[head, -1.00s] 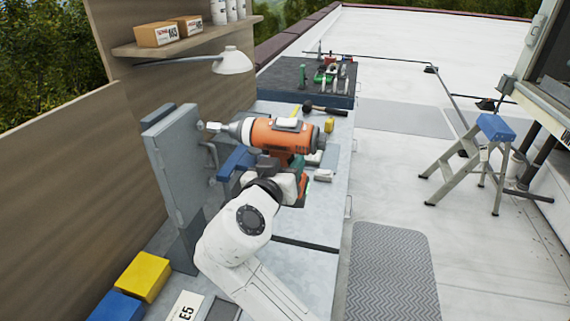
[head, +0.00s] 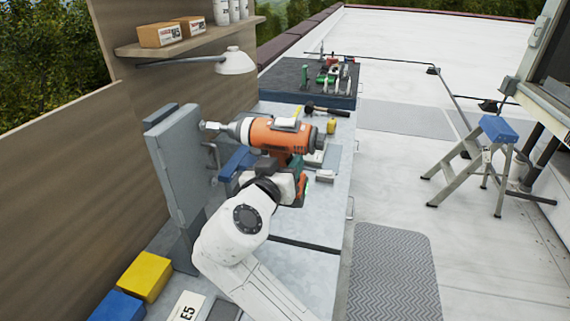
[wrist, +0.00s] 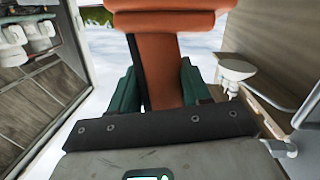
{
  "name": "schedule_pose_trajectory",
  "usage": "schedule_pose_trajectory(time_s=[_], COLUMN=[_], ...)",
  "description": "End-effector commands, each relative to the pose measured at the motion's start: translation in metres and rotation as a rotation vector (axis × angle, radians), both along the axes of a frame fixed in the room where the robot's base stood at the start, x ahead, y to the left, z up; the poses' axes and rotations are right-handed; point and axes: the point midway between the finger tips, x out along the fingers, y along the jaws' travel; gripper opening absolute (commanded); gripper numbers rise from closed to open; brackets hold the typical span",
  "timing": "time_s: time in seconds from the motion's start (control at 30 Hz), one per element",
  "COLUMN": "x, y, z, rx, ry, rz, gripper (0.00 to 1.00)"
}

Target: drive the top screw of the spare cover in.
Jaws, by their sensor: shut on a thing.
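The spare cover (head: 181,168) is a grey upright panel with a handle, standing at the left of the bench. My gripper (head: 284,184) is shut on the orange and black power driver (head: 272,134). The driver is held level, its nose pointing left at the upper part of the cover. A small light tip (head: 213,126) shows between the nose and the cover face; I cannot tell whether the bit sits in the screw. In the wrist view the driver's orange handle (wrist: 160,70) rises between the green fingers. The screw itself is too small to make out.
A lamp (head: 235,62) hangs over the bench behind the driver. A blue clamp-like block (head: 238,162) sits below the driver. Yellow and blue bins (head: 146,276) stand at the near left. A dark tool mat (head: 290,78) lies at the far end. Open floor lies right of the bench.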

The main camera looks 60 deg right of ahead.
Motion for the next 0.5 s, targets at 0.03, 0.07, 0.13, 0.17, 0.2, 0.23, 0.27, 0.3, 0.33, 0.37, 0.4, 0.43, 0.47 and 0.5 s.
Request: schedule_pose_trajectory(time_s=[0.03,0.07,0.13,0.17,0.2,0.23,0.27,0.3,0.33,0.37,0.4,0.43,0.47,0.5], x=[0.0005,0.0007,0.0014,0.0015,0.0019,0.0022,0.0025,0.0028,0.003,0.0033,0.0037,0.004,0.0042,0.0046], y=[0.0002,0.0003,0.0005,0.0006,0.0008,0.0009,0.001,0.001,0.0012,0.0013,0.0014,0.0015,0.0016,0.0017], z=[0.0031,0.0031,0.003,0.003,0.0029,0.0029,0.0029,0.0029,0.0028,0.0029,0.0028,0.0029,0.0028,0.0029], rx=[-0.005,-0.005,-0.005,-0.005,-0.005,-0.005,-0.005,-0.005,-0.005,-0.005,-0.005,-0.005,-0.005,-0.005], ry=[-0.006,-0.006,-0.006,-0.006,-0.006,-0.006,-0.006,-0.006,-0.006,-0.006,-0.006,-0.006,-0.006,-0.006], rz=[0.001,0.001,0.001,0.001,0.001,0.001,0.001,0.001,0.001,0.001,0.001,0.001,0.001,0.001], gripper=[0.0,0.0,0.0,0.0,0.0,0.0,0.0,0.0,0.0,0.0,0.0,0.0,0.0,0.0])
